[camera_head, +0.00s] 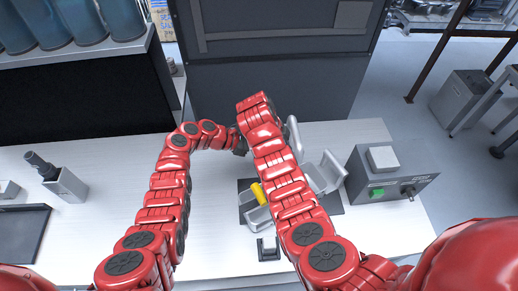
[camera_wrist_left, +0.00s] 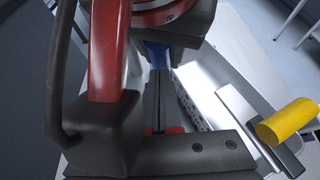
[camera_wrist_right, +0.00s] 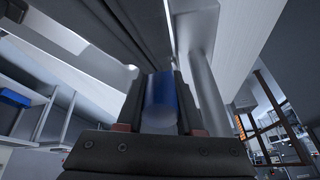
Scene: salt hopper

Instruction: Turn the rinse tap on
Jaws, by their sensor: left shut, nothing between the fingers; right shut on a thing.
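In the right wrist view a blue cylindrical handle (camera_wrist_right: 161,92) with a pale end sits between the fingers of my right gripper (camera_wrist_right: 160,108), which is shut on it. A grey metal post (camera_wrist_right: 205,75) stands right beside it. Blue also shows just past the fingertips of my left gripper (camera_wrist_left: 158,82) in the left wrist view; that gripper is shut and empty. In the head view my left gripper (camera_head: 240,146) is by the grey metal fixture (camera_head: 326,172), partly behind my right arm. My right gripper and the blue handle are hidden there.
A yellow handle (camera_head: 258,193) is on the fixture's near side. A grey control box (camera_head: 392,176) with a green button stands to the right. A dark bottle-like tool (camera_head: 42,165) and a black tray (camera_head: 22,232) are at the left. The table's left middle is clear.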

